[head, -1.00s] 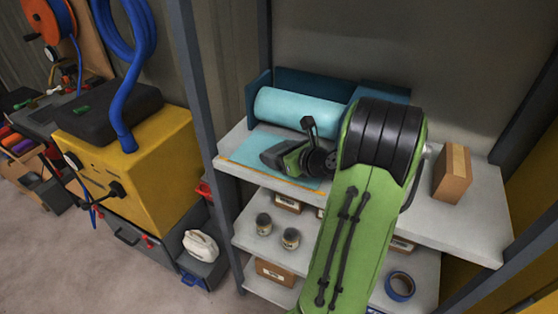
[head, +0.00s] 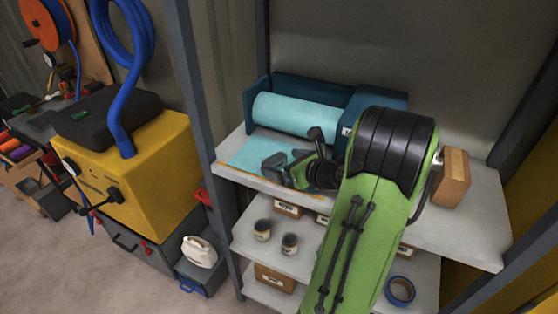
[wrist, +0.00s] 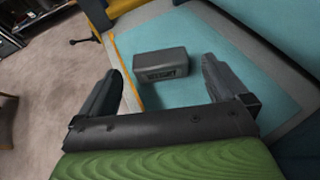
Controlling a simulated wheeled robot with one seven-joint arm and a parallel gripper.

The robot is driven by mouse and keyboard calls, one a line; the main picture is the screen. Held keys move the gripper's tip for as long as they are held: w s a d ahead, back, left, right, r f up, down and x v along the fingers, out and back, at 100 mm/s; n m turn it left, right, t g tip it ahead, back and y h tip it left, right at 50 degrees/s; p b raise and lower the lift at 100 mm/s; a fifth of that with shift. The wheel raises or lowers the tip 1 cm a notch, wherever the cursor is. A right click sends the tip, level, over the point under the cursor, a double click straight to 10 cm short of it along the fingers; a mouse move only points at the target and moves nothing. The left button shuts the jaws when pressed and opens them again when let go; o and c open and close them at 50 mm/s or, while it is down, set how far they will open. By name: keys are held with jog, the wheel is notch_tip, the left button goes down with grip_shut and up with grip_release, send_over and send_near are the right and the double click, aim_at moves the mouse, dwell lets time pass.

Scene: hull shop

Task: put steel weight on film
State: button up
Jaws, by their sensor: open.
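The steel weight (wrist: 162,64) is a grey block with a dark label. In the wrist view it rests on the light teal film (wrist: 205,28), near the orange strip along the film's edge. In the head view the weight (head: 272,167) sits towards the front of the film (head: 247,152), partly hidden by my gripper (head: 290,167). My gripper is open, its two fingers apart on either side of the weight in the wrist view (wrist: 163,82), with gaps between fingers and weight.
The teal film roll (head: 297,115) lies in a dark blue holder behind the film. Jars (head: 289,243) and blue tape (head: 399,290) are on the shelf below. A grey upright (head: 199,110) borders the shelf's left.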

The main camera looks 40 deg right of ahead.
jog(key=p+v, duration=0.1)
jog(key=v, duration=0.8)
jog(key=shift+s, duration=0.15)
jog(key=w+a+n+g+y, duration=0.1)
jog(key=a+n+g+y, duration=0.15)
jog(key=a+n, duration=0.75)
jog(key=w+a+n+g+y, duration=0.15)
jog(key=a+n+g, duration=0.25)
jog(key=a+n, duration=0.6)
jog(key=s+a+r+n+h, duration=0.1)
jog(key=s+a+n, duration=0.2)
jog(key=s+n, duration=0.2)
jog(key=s+a+r+n+g+h, duration=0.1)
jog(key=s+n, duration=0.4)
jog(key=n, duration=0.6)
jog(key=a+r+h, duration=0.1)
jog(key=a, duration=0.1)
jog(key=shift+s+a+n, duration=0.15)
jog(key=shift+a+n, duration=0.1)
jog(key=shift+n, duration=0.05)
jog(key=shift+r+p, duration=0.55)
jog(key=shift+p, duration=0.1)
